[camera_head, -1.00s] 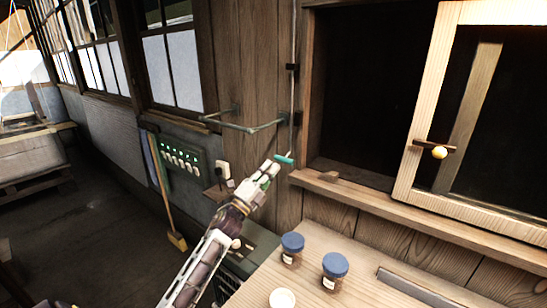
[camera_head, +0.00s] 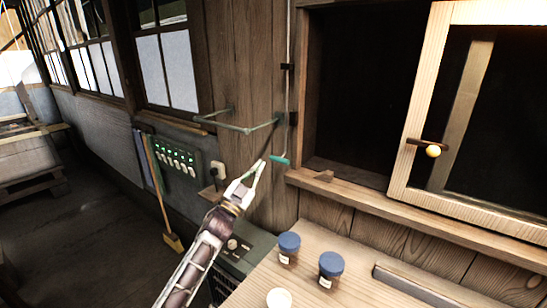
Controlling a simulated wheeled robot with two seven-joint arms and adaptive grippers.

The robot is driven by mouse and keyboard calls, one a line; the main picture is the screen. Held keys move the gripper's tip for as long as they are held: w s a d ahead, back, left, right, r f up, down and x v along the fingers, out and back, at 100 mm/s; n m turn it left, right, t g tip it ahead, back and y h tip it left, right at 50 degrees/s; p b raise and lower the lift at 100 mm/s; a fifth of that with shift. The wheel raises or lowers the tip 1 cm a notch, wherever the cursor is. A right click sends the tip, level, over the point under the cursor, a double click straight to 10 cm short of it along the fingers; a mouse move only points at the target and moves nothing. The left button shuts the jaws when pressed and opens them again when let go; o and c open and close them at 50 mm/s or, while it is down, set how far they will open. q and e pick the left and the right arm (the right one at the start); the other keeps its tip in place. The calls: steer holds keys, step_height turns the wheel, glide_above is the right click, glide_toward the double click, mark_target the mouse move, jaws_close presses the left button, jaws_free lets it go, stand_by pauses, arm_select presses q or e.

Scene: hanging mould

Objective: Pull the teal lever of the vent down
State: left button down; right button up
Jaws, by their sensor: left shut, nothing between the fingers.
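The teal lever (camera_head: 279,159) is a short bar on the wooden post, left of the dark window opening and below a thin vertical rod (camera_head: 288,90). It lies nearly level. My left gripper (camera_head: 262,163) is at the lever's left end, pointing up and right. Its fingers are shut with nothing between them. Its tips are very close to the lever; I cannot tell whether they touch it. My right gripper is not in view.
A greenish bracket rail (camera_head: 246,127) juts from the post above the lever. A wooden sill (camera_head: 420,215) runs right of it. Below, a table (camera_head: 325,300) carries two blue-lidded jars (camera_head: 331,264) and a white cup (camera_head: 279,298). A switch panel (camera_head: 176,157) is at left.

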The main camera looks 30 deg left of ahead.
arm_select(q)
steer(key=n, duration=0.6)
steer(key=shift+w+r, duration=0.1)
steer(key=shift+w, duration=0.1)
stand_by(0.5)
step_height(320, 180, up, 5)
steer(key=p, duration=0.3)
glide_above(274, 156)
steer(key=s+d, duration=0.2)
steer(key=s, duration=0.2)
steer(key=shift+w+a+f, duration=0.1)
steer(key=shift+w+f, duration=0.15)
steer(key=shift+f, duration=0.8)
steer(key=shift+w+a+f, duration=0.1)
steer(key=shift+w+f, duration=0.15)
steer(key=shift+f, duration=0.75)
steer(key=shift+f+b, duration=1.6)
steer(key=shift+f, duration=1)
